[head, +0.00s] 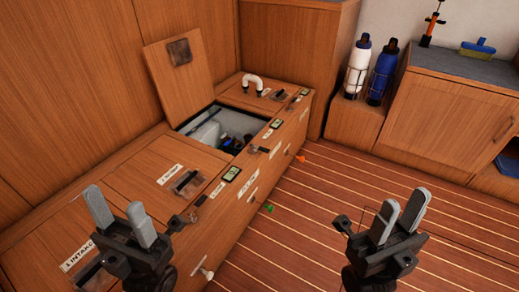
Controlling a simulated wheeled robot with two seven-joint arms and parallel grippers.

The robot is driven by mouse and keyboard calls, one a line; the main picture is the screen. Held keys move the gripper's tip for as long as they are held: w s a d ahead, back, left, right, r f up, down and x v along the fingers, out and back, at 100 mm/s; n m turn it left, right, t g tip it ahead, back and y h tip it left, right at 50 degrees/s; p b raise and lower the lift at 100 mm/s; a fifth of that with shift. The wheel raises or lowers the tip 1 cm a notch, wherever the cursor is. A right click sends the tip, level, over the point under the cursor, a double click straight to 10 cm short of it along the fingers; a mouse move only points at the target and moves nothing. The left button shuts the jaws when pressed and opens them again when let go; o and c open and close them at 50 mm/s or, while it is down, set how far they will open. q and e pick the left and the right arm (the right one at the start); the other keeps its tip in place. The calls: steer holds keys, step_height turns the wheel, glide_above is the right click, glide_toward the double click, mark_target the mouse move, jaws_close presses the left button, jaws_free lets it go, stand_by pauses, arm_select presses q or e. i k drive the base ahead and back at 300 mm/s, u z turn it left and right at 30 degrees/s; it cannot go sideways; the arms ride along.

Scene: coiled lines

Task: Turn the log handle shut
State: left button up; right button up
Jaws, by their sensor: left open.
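The wooden bench locker (130,185) runs along the left wall. Small handles sit on its front: a white one (206,273), a green one (268,207) and an orange one (301,158). The labels are too small to tell which handle is the log's. An open hatch (222,130) shows dark and blue fittings inside, not clear. My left gripper (119,207) is open and empty over the near end of the bench, left of the white handle. My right gripper (402,205) looks open and empty over the floor, right of the bench and apart from all handles.
The raised hatch lid (178,75) leans on the wall. A white pipe (253,84) stands on the bench's far end. White (357,68) and blue (382,72) bottles stand in racks at the back. A cabinet (450,110) is at right. The striped floor (300,235) is clear.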

mark_target(261, 148)
steer(key=z, duration=0.25)
steer(key=k, duration=0.35)
steer(key=z, duration=1.05)
steer(key=k, duration=1.05)
steer(key=z, duration=0.8)
steer(key=i, duration=1.6)
steer(key=u, duration=0.25)
steer(key=i, duration=2.2)
steer(key=u, duration=1.5)
steer(key=i, duration=1)
steer(key=u, duration=1.45)
steer(key=i, duration=0.4)
steer(key=u, duration=0.25)
